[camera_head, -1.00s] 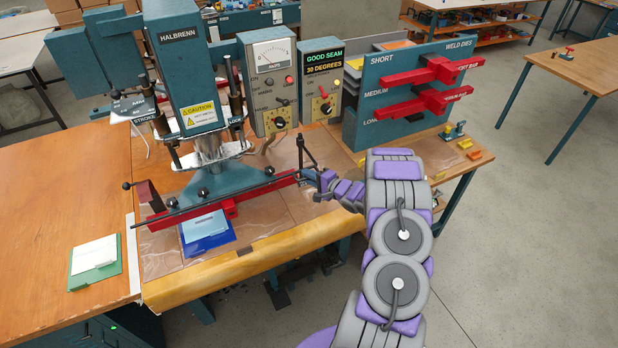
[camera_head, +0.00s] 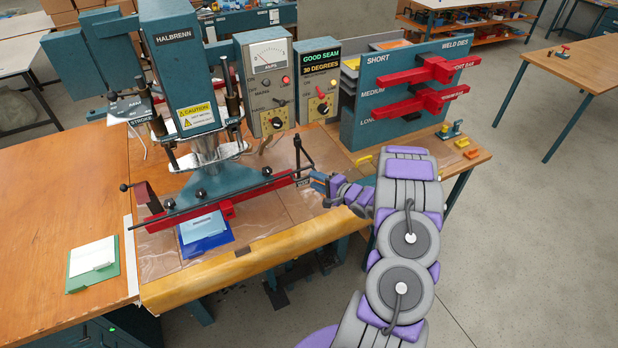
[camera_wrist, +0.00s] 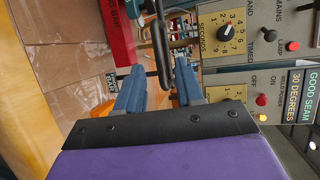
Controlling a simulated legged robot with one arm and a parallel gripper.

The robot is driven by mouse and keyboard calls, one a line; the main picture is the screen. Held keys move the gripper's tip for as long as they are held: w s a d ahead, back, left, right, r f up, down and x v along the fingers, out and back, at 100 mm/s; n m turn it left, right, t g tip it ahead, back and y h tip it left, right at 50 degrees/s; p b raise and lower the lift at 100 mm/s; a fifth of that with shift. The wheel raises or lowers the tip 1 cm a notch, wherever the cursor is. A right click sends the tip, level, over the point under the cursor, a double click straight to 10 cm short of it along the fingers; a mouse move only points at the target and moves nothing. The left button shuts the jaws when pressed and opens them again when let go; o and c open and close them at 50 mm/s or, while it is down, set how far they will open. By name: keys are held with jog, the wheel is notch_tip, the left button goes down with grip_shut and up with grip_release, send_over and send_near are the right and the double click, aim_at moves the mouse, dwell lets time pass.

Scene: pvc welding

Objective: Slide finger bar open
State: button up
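The red finger bar (camera_head: 250,194) lies across the front of the teal welding machine (camera_head: 188,70), above the blue sheet. A dark upright handle (camera_head: 299,158) stands at its right end. My gripper (camera_head: 317,182) is just right of this end, low over the table. In the wrist view, the blue fingers of my gripper (camera_wrist: 160,78) are apart. The dark handle (camera_wrist: 161,45) shows between the fingertips, with a gap on each side. I cannot tell its depth relative to them. The red bar's end (camera_wrist: 112,30) shows left of the handle.
Two control boxes (camera_head: 268,85) stand behind the bar's right end. A teal die rack (camera_head: 405,95) with red bars is at the right. A blue folder (camera_head: 206,236) lies under the bar, a green folder (camera_head: 92,265) at the left. The front-left table is mostly clear.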

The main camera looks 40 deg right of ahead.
jog(key=v, duration=1.2)
jog(key=shift+s+d, duration=0.2)
jog(key=shift+s, duration=0.1)
jog(key=shift+w, duration=0.1)
jog(key=w+d+r+n+g+h+b, duration=0.2)
jog(key=w+d+r+n+g+h, duration=0.15)
jog(key=w+n+g+h, duration=0.2)
jog(key=s+a+r+n+g+h+b, duration=0.25)
jog(key=a+r+g, duration=0.25)
jog(key=a+r, duration=0.4)
jog(key=s+a+r+n+g+y+b, duration=0.1)
jog(key=s+a+n+g+y, duration=0.1)
jog(key=s+a, duration=1.2)
jog(key=s+a+r+n+g+y+b, duration=0.1)
jog(key=s+a+n+g, duration=0.4)
jog(key=s+a, duration=0.9)
jog(key=a+n+y+b, duration=0.1)
jog(key=a+n+y, duration=0.1)
jog(key=a, duration=0.4)
jog(key=shift+s+y, duration=0.25)
jog(key=shift+y, duration=0.05)
